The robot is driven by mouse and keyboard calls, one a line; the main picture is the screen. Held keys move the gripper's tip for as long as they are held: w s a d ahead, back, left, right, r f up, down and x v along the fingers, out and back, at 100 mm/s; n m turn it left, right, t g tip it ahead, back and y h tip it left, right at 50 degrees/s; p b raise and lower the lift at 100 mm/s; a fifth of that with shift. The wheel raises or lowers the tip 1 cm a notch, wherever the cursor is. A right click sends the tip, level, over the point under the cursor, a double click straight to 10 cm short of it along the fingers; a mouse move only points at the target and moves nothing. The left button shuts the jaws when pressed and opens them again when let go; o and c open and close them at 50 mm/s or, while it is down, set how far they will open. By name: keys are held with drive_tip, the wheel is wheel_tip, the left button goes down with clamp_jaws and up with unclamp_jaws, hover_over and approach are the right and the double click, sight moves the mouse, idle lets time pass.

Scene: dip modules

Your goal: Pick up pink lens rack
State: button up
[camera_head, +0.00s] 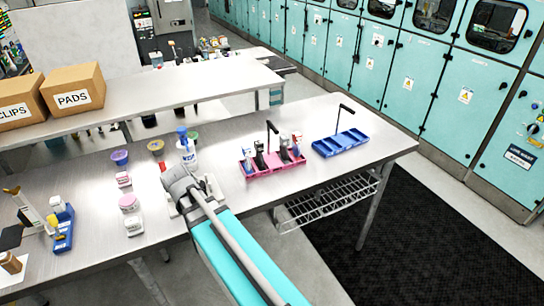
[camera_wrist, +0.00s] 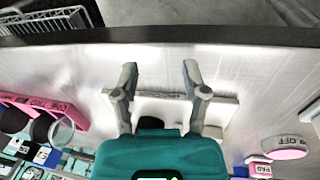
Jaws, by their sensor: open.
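The pink lens rack (camera_head: 277,169) stands on the metal bench in the head view, right of my arm. It has a tall black hooked handle and holds several small bottles and dark items. In the wrist view part of the pink rack (camera_wrist: 40,104) shows at the left edge, with lettering on its wall and dark round items beside it. My gripper (camera_wrist: 160,76) is open, its two fingers apart and empty. It is above a white flat piece (camera_wrist: 222,108) on the bench, to one side of the rack and apart from it. In the head view my arm mostly hides the gripper.
A blue rack (camera_head: 342,143) with a black handle stands right of the pink one. Left of my arm are a spray bottle (camera_head: 187,150), coloured cups, a pink-topped jar (camera_head: 129,203) and a blue holder (camera_head: 63,230). The bench's front edge is close; bare bench lies around the pink rack.

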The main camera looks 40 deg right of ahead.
drive_tip(key=w+d+r+m+g+h+p, duration=0.1)
drive_tip(key=w+d+r+m+h, duration=0.2)
drive_tip(key=w+d+r+m, duration=0.2)
drive_tip(key=w+d+r+m+g+h+p, duration=0.1)
drive_tip(key=w+d+r+m+h, duration=0.3)
drive_tip(key=d+m, duration=0.3)
drive_tip(key=w+d+r+m+g+h+p, duration=0.2)
drive_tip(key=w+d+r+m, duration=0.4)
drive_tip(key=d, duration=0.8)
drive_tip(key=shift+w+d+r+h, duration=0.2)
drive_tip(key=shift+w+r+h, duration=0.35)
drive_tip(key=shift+h, duration=0.35)
drive_tip(key=shift+f, duration=0.1)
drive_tip(key=b+x, duration=0.3)
drive_tip(key=x, duration=0.5)
drive_tip(key=shift+d+f, duration=0.15)
drive_tip(key=shift+d, duration=0.1)
drive_tip(key=shift+s, duration=0.1)
